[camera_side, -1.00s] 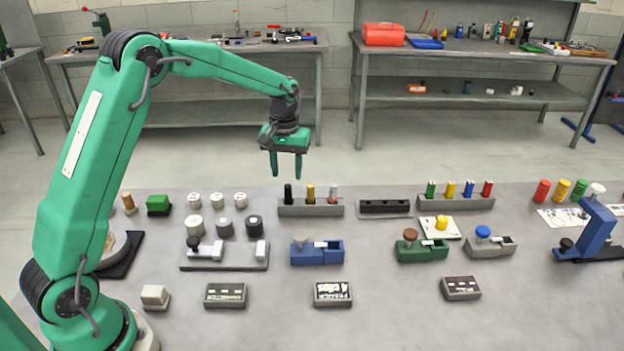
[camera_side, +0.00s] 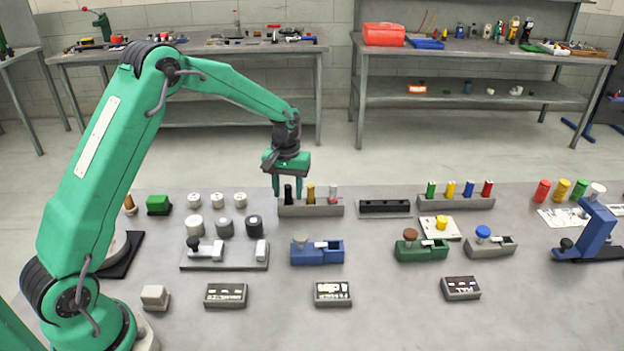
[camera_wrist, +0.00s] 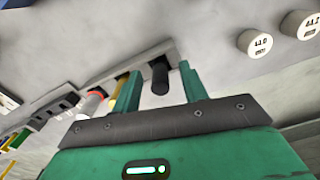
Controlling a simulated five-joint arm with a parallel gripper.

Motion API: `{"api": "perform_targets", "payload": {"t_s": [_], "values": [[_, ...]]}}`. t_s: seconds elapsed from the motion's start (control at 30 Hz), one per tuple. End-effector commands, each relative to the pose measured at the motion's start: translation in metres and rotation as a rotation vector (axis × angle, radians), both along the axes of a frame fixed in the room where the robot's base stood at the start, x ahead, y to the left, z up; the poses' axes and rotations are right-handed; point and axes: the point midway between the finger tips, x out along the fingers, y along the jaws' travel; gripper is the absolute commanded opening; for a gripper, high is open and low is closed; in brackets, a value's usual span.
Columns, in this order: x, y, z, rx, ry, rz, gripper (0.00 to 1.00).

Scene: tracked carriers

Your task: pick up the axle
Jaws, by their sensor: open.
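A grey rack (camera_side: 322,210) holds three upright pins: a black one (camera_side: 288,194), a brass-yellow one (camera_side: 311,193) and a silver one with a red band (camera_side: 333,193). I cannot tell by label which is the axle. My gripper (camera_side: 287,188) is open and points down at the left end of the rack, its fingers on either side of the black pin. In the wrist view, the black pin (camera_wrist: 160,76) stands between the two green fingers, with gaps on both sides. The yellow pin (camera_wrist: 119,88) is partly hidden behind the left finger.
A black slotted block (camera_side: 385,206) and a rack of coloured pins (camera_side: 456,203) stand to the right. A blue fixture (camera_side: 317,253) and green fixture (camera_side: 422,249) stand in front. Bare table lies between rows.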

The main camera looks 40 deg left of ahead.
Motion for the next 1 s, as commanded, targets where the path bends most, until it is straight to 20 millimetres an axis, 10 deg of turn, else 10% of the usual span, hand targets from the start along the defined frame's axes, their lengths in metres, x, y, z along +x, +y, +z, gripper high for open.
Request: {"api": "perform_targets", "payload": {"t_s": [0.47,0.7,1.0], "values": [[0.0,0.0,-0.0003,0.0,0.0,0.0,0.43],[0.0,0.0,-0.0002,0.0,0.0,0.0,0.0],[0.0003,0.0001,0.0008,0.0,-0.001,0.0,0.0]]}}
